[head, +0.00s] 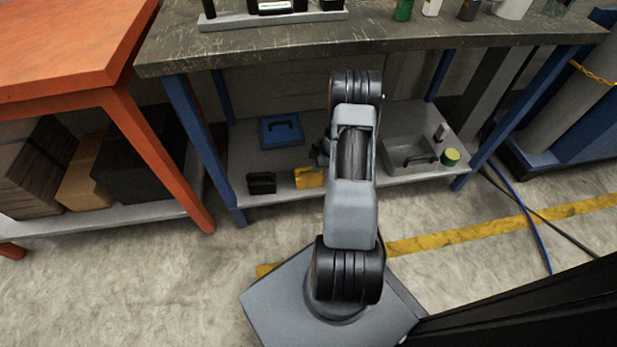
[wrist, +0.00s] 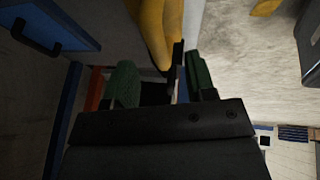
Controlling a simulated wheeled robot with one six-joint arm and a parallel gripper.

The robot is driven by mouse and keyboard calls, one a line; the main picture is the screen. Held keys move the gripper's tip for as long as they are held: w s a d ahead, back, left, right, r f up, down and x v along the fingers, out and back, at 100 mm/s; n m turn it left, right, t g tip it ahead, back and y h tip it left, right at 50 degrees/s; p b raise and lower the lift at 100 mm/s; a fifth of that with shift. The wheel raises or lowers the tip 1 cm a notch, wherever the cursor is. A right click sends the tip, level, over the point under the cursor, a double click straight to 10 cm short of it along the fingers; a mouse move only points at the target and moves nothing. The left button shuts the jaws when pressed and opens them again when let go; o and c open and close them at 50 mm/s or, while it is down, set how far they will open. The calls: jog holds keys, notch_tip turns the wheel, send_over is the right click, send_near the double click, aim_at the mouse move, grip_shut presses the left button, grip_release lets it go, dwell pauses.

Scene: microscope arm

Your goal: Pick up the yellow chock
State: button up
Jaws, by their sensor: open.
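The yellow chock (head: 308,178) sits near the front edge of the lower shelf under the dark workbench. In the wrist view the yellow chock (wrist: 153,30) is at the top centre, just beyond my fingertips. My gripper (wrist: 163,75) is open, with green-padded fingers apart and nothing seen held between them. In the head view my gripper (head: 321,154) is at the shelf, close by the chock's upper right, and mostly hidden by my arm. Whether the fingers touch the chock cannot be told.
A black chock-like block (head: 261,183) stands left of the yellow chock. A blue case (head: 281,131) lies behind. A grey bin (head: 410,156) and a green-yellow roll (head: 450,158) are to the right. The worktop (head: 290,42) overhangs the shelf; blue legs (head: 203,150) flank it.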

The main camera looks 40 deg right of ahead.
aim_at(311, 167)
jog(key=b+x, duration=0.3)
jog(key=x, duration=0.2)
jog(key=shift+w, duration=0.1)
grip_shut()
dwell(0.3)
dwell(1.0)
